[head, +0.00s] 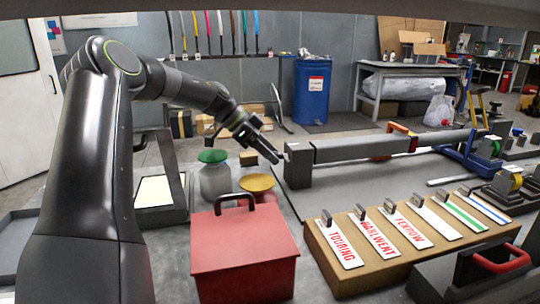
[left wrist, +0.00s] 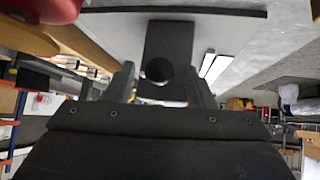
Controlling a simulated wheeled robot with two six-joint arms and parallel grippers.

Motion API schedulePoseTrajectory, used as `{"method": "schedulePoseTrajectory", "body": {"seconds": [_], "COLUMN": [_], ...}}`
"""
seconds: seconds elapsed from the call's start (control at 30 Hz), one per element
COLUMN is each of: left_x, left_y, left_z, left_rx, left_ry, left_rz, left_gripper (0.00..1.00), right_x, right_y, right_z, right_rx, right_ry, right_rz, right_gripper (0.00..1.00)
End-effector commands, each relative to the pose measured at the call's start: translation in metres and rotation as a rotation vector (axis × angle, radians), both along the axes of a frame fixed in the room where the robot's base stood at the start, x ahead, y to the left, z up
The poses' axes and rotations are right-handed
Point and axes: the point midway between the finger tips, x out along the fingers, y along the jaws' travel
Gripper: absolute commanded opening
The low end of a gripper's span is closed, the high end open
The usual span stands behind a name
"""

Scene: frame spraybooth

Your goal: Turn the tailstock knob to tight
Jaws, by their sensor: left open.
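A dark grey upright block (head: 297,168) stands at the left end of a long grey beam (head: 390,146) on the bench. My left gripper (head: 268,154) is just left of this block, its fingers pointing toward it. In the left wrist view my left gripper (left wrist: 161,92) is open, with a finger on each side of a dark round part (left wrist: 158,69) on the block's face. This round part may be the tailstock knob; I see no tight or loose mark on it. Whether the fingers touch it I cannot tell. My right gripper is not in view.
A red box with a handle (head: 243,250) stands in front. A wooden rack of labelled plates (head: 350,277) is at right. The grey plate (head: 345,195) beyond it is mostly clear.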

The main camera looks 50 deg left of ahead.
Motion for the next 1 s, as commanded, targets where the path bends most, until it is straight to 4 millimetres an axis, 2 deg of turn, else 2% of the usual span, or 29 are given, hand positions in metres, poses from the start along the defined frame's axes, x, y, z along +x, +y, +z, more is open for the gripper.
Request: {"method": "schedulePoseTrajectory", "body": {"seconds": [0.4, 0.73, 1.0], "left_x": [0.0023, 0.0022, 0.0021], "left_y": [-0.0022, -0.0021, -0.0026], "left_z": [-0.0032, -0.003, -0.0017], "left_rx": [0.0, 0.0, 0.009], "left_ry": [0.0, 0.0, -0.006], "left_rz": [0.0, 0.0, 0.0], "left_gripper": [0.48, 0.05, 0.05], "right_x": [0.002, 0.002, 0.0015], "right_y": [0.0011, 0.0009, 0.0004], "right_z": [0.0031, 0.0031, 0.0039], "right_rx": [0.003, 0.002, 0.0], "right_ry": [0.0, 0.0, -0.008], "right_rz": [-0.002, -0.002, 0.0], "right_gripper": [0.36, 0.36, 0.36]}}
